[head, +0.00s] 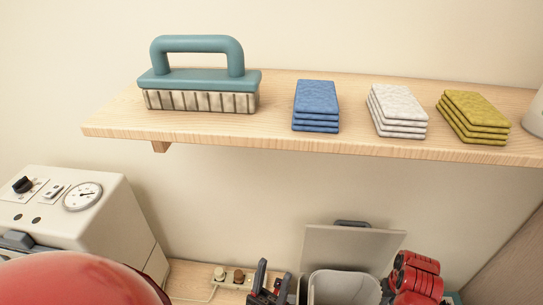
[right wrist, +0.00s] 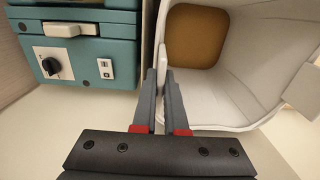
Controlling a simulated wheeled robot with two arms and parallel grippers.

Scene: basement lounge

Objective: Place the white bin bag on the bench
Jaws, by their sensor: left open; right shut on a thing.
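The white bin bag (right wrist: 222,88) shows in the right wrist view as a pale, open-mouthed lining with a brown bottom inside; where bag and bin wall part is hard to tell. My right gripper (right wrist: 166,76) is shut on its near left rim. In the head view a pale bin (head: 345,287) with a raised grey lid (head: 352,248) stands at the bottom, cut by the frame. My left gripper (head: 274,276) is open and empty, left of the bin. A light wood surface (head: 190,280) lies low against the wall; I cannot tell if it is the bench.
A wooden shelf (head: 220,130) crosses above, holding a teal brush (head: 200,82) and blue (head: 316,105), white (head: 396,110) and yellow (head: 472,116) cloth stacks. A white machine with a dial (head: 75,215) stands left. A teal machine (right wrist: 82,45) stands close beside the bag.

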